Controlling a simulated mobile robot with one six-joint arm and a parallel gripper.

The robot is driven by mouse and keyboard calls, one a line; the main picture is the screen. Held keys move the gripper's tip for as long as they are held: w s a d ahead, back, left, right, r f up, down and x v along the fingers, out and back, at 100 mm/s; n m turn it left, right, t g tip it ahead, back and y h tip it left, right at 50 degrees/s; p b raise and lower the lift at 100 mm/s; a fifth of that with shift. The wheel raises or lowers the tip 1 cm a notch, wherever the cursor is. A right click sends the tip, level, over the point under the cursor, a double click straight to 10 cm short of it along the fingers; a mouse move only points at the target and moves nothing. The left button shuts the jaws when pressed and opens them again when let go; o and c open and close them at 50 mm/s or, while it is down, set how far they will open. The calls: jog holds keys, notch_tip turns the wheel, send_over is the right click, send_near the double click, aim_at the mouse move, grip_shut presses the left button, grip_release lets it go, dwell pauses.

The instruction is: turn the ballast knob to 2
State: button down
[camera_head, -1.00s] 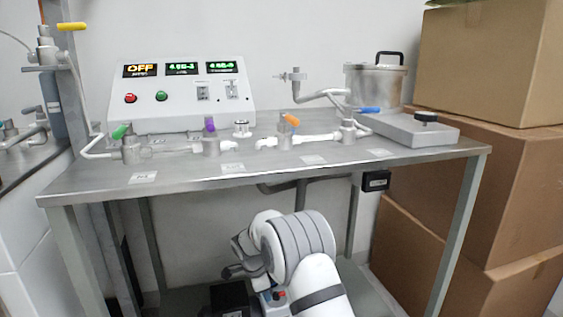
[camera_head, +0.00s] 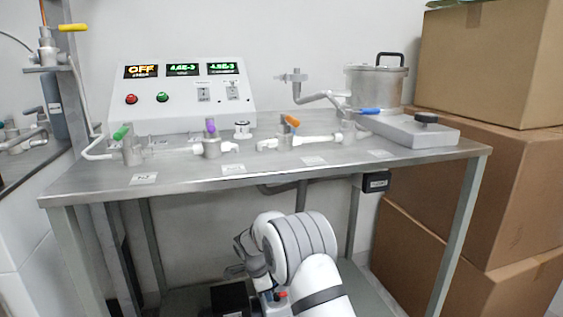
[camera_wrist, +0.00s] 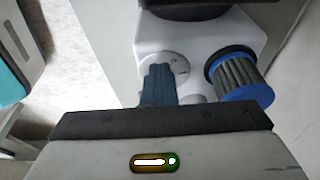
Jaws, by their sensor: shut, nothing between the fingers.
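A round pale dial with small dark marks, which looks like the ballast knob (camera_wrist: 180,66), sits on the pump's white body (camera_wrist: 203,45) in the wrist view. My gripper (camera_wrist: 160,70) is shut, with nothing in its fingers. Its blue-grey fingers reach up the picture and their tips overlap the dial's lower left part. I cannot tell whether they touch it. The dial's setting is not readable. In the head view the pump (camera_head: 273,300) shows partly below the table, beside my arm, and the knob cannot be made out.
A ribbed grey cylinder with a blue ring (camera_wrist: 238,78) stands just right of the dial. In the head view a steel table (camera_head: 200,170) with valves and pipes is above my arm. A dark box (camera_head: 230,298) lies left of the pump. Cardboard boxes (camera_head: 480,190) stand at the right.

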jog(key=shift+w, duration=0.3)
jog(key=shift+a, duration=0.1)
jog(key=shift+s+a, duration=0.1)
jog(key=shift+a, duration=0.15)
jog(key=shift+r, duration=0.15)
jog(key=p+v, duration=0.1)
jog(key=v, duration=0.1)
jog(key=d+p+v, duration=0.1)
jog(key=p+v, duration=0.1)
jog(key=v, duration=0.1)
jog(key=shift+r, duration=0.4)
